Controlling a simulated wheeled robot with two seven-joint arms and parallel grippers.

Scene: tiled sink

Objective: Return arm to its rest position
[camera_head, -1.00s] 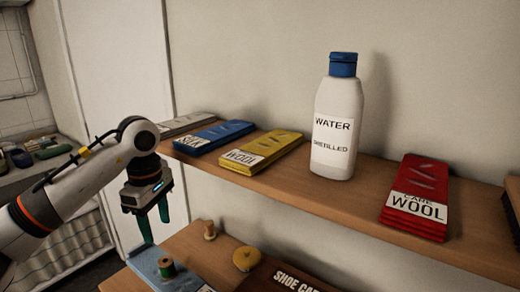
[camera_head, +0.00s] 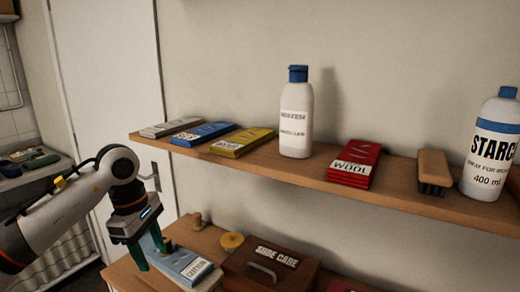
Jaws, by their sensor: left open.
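My left gripper (camera_head: 150,250) comes in from the left on my white and grey arm. It points down, with its green fingers apart and nothing seen between them. It hangs in front of and below the left end of the wooden shelf (camera_head: 290,177), close to a blue packet (camera_head: 183,264) on the lower surface. I cannot tell whether it touches the packet. My right gripper is not in view.
A sink counter is at left.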

